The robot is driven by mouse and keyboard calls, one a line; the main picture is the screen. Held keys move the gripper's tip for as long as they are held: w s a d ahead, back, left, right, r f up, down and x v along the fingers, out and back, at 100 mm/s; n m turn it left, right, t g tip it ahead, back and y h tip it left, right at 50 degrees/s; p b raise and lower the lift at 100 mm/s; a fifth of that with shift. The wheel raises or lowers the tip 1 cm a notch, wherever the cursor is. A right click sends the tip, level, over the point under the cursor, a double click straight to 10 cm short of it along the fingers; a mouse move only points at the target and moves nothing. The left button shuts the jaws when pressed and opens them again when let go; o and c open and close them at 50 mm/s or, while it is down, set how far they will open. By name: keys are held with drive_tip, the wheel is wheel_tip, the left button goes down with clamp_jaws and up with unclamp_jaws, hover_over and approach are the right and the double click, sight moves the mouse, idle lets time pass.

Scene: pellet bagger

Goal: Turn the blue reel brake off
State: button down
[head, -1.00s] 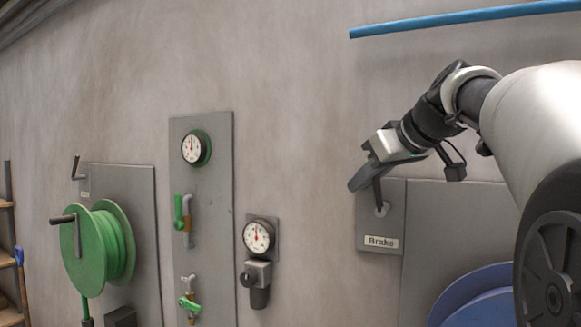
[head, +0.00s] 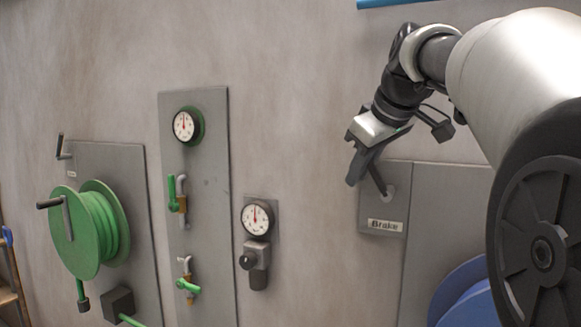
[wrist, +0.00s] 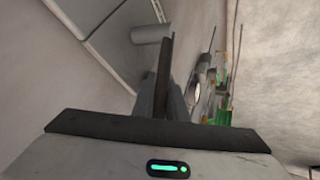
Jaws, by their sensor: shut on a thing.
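The blue reel (head: 466,292) is at the lower right of the head view, partly hidden by my arm. Its brake is a dark lever (head: 378,181) on a grey plate (head: 382,212) labelled "Brake", up and left of the reel. The lever tilts up and to the left from its pivot. My gripper (head: 357,168) is shut on the lever's upper end. In the wrist view the lever (wrist: 164,75) stands between the two fingers, with its pale pivot (wrist: 151,34) beyond.
A green reel (head: 92,230) with its own crank and lever is on the left. A panel (head: 207,240) with a gauge and valves, and a smaller gauge (head: 256,217) with a black knob, stand between. Bare wall separates them from the brake plate.

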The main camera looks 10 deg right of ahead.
drive_tip(key=shift+f, duration=0.1)
drive_tip(key=c, duration=2)
unclamp_jaws()
drive_tip(key=shift+c, duration=0.2)
drive_tip(key=p+v, duration=0.1)
drive_tip(key=v, duration=1.6)
drive_tip(key=shift+p, duration=0.35)
drive_tip(key=shift+s, duration=0.1)
